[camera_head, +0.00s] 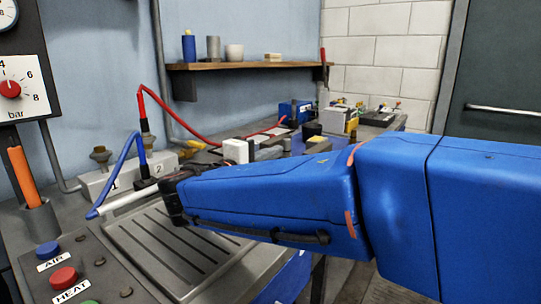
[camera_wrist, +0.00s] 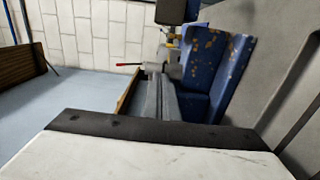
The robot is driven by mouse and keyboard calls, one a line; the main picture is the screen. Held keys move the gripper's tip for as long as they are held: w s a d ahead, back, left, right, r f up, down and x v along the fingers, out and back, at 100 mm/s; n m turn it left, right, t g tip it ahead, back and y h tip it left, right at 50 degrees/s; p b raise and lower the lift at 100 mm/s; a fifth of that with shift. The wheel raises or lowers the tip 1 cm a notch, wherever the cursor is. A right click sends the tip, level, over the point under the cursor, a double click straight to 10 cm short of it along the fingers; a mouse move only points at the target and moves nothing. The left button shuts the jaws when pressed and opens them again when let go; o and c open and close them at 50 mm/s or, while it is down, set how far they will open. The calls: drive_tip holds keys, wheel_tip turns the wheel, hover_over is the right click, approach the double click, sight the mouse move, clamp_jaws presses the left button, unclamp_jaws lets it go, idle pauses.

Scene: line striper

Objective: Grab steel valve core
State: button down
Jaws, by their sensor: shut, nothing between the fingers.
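I cannot pick out the steel valve core for certain in either view. My blue arm reaches in from the right in the head view, and its dark end with my gripper (camera_head: 172,197) hangs over the left side of the bench. The gripper is shut and empty; its fingertips are hard to make out. A pale rod (camera_head: 125,202) lies just left of it, beside the numbered grey valve block (camera_head: 97,186). Whether they touch is unclear. In the wrist view, a grey metal part (camera_wrist: 162,98) stands beside a worn blue metal piece (camera_wrist: 222,62).
A slotted grey tray (camera_head: 150,240) lies below my arm. A control panel with a red button (camera_head: 63,277) is at front left. An orange rod (camera_head: 21,172) stands in a holder. Red (camera_head: 180,122) and blue (camera_head: 120,165) hoses rise from the block. A wooden shelf (camera_head: 250,65) is behind.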

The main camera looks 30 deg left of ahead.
sight(286, 151)
drive_tip(key=shift+w+d, duration=0.95)
drive_tip(key=shift+d, duration=0.2)
drive_tip(key=shift+s, duration=0.1)
